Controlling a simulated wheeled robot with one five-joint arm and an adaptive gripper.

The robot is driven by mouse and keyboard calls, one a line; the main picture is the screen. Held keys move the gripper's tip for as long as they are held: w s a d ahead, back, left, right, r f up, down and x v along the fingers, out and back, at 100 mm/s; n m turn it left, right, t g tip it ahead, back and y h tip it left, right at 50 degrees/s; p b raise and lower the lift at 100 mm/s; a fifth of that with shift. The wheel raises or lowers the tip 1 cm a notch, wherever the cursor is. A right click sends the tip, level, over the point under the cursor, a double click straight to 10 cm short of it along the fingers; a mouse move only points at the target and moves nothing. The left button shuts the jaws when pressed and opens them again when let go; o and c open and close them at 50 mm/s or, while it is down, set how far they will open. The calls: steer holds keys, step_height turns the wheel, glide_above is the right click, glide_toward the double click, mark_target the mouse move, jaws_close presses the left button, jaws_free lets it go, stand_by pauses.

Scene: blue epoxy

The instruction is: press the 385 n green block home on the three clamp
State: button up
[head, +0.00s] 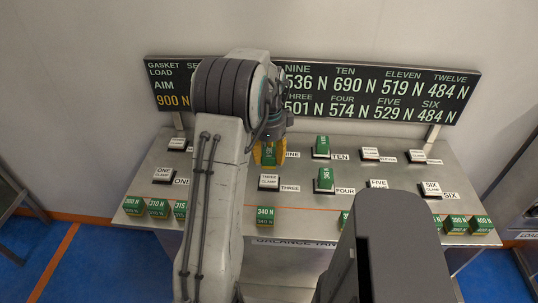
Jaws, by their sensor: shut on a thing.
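The held block shows beside the NINE label, behind the three clamp in the picture. I cannot tell whether it hangs in the air or touches anything there. The three clamp (269,181) has a bare white top and a THREE label to its right; no block is on it. My arm hides part of the gripper and the bench left of it.
Green blocks stand on the ten clamp (321,147) and the four clamp (324,180). Several more line the front edge, including a 340 N block (265,216). A dark load board (385,90) stands behind the metal bench (215,215). The one clamp (163,175) is bare.

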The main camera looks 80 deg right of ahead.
mark_target(269, 179)
steer(key=shift+f, duration=0.1)
stand_by(0.5)
steer(key=shift+f+b, duration=2.4)
steer(key=shift+f, duration=0.7)
steer(key=shift+f+b, duration=0.5)
steer(key=shift+f, duration=0.15)
steer(key=o, duration=1.2)
steer(key=shift+r, duration=0.15)
step_height(269, 179, up, 12)
steer(key=shift+a+f, duration=0.1)
steer(key=shift+a, duration=0.05)
